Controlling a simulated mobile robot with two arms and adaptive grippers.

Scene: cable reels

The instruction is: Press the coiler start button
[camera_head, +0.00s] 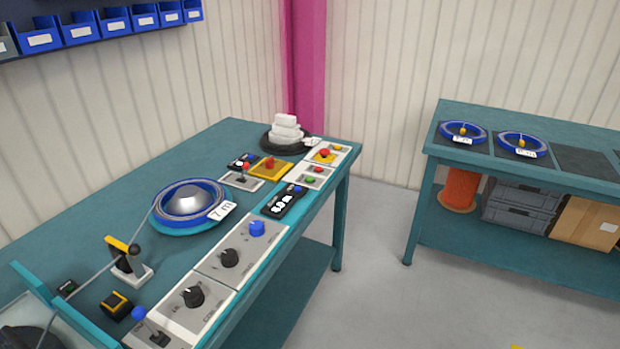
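The workbench (140,165) carries a row of control panels along its right edge. A grey panel (309,176) has a green button (310,181) and a red button (317,169). Behind it is a panel with a red mushroom button (325,153) on yellow. Nearer are a blue knob (257,228), two black dials (229,258) (193,296) and a blue-topped lever (140,314). The labels are too small to tell which button is the coiler start. A blue cable reel (189,202) tagged "7 m" sits on a round teal plate. Neither of my grippers is in view.
A second table (510,128) holds two blue reels (463,132) (522,144). Clear floor (390,280) lies between the tables.

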